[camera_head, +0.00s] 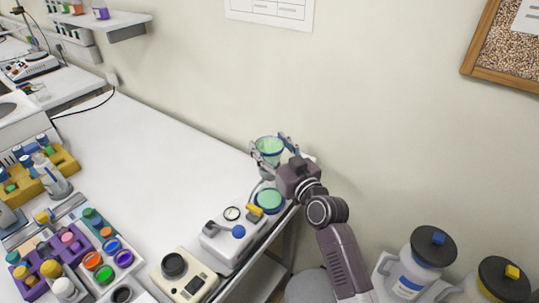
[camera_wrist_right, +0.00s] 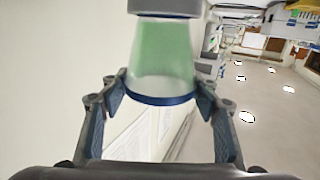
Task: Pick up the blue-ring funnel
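The blue-ring funnel (camera_head: 269,151) is a translucent green cup at the far right end of the bench. My right gripper (camera_head: 273,145) has its fingers on both sides of it near the rim. In the right wrist view the funnel's blue ring (camera_wrist_right: 160,99) sits between the two finger pads (camera_wrist_right: 162,95), which appear to touch it on both sides. A grey cylindrical part (camera_wrist_right: 165,7) shows at the funnel's far end. A white device with a green disc (camera_head: 269,199) stands below the funnel; I cannot tell whether they are in contact. My left gripper is not in view.
A beige instrument (camera_head: 184,276) stands at the bench front. A rack of coloured caps (camera_head: 98,258) and a yellow rack (camera_head: 62,158) are at left. The bench middle is clear. The wall is close behind the funnel. Large jugs (camera_head: 420,262) stand at lower right.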

